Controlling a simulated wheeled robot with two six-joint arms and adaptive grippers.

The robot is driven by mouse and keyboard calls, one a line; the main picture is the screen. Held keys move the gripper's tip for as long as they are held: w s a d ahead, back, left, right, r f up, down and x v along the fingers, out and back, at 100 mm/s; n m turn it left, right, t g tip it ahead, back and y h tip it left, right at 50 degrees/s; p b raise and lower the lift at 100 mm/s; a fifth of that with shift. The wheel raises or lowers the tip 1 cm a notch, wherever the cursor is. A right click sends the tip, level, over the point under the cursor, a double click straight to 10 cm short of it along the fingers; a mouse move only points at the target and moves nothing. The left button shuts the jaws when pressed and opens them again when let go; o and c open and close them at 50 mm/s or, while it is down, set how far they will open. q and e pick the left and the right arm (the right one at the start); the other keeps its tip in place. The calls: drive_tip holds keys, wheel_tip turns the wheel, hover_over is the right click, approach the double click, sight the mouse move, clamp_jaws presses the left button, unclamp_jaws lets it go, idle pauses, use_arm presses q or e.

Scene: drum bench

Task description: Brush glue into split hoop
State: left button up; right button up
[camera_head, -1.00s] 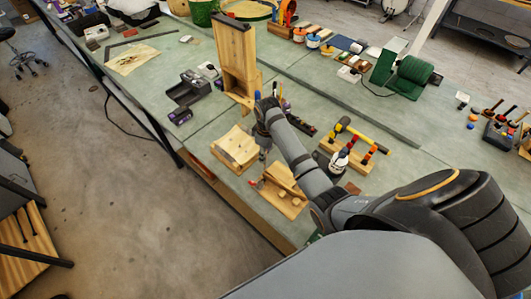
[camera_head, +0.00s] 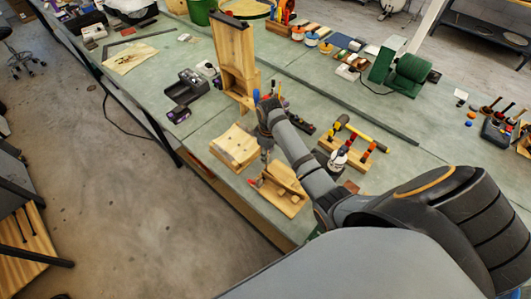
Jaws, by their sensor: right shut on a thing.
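My right arm reaches in from the lower right, and its gripper (camera_head: 265,150) points down between two wooden pieces on the green bench. The gripper is shut on a thin thing, probably the brush; it is too small and covered to tell well. Just below it is a wooden stand with a curved piece (camera_head: 287,192), which may be the split hoop; a small red spot (camera_head: 257,182) shows at its left end. I cannot tell whether the held thing touches it. My left gripper is not in view.
A tall wooden stand (camera_head: 233,50) rises behind my wrist. A dark tray (camera_head: 186,86) and a green machine (camera_head: 403,75) lie farther back. The bench (camera_head: 215,120) has free room left of the tall stand.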

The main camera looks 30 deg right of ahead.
drive_tip(key=shift+s+d, duration=0.1)
drive_tip(key=shift+s, duration=0.1)
drive_tip(key=shift+s+d, duration=0.1)
drive_tip(key=shift+s+d, duration=0.15)
drive_tip(key=shift+s, duration=0.25)
drive_tip(key=shift+s+d, duration=0.1)
drive_tip(key=shift+s, duration=0.1)
idle(0.4)
drive_tip(key=shift+s+d, duration=0.15)
drive_tip(key=shift+s, duration=0.1)
drive_tip(key=shift+w, duration=0.15)
drive_tip(key=shift+w, duration=0.25)
drive_tip(key=shift+w, duration=0.1)
idle(0.5)
drive_tip(key=shift+w, duration=0.6)
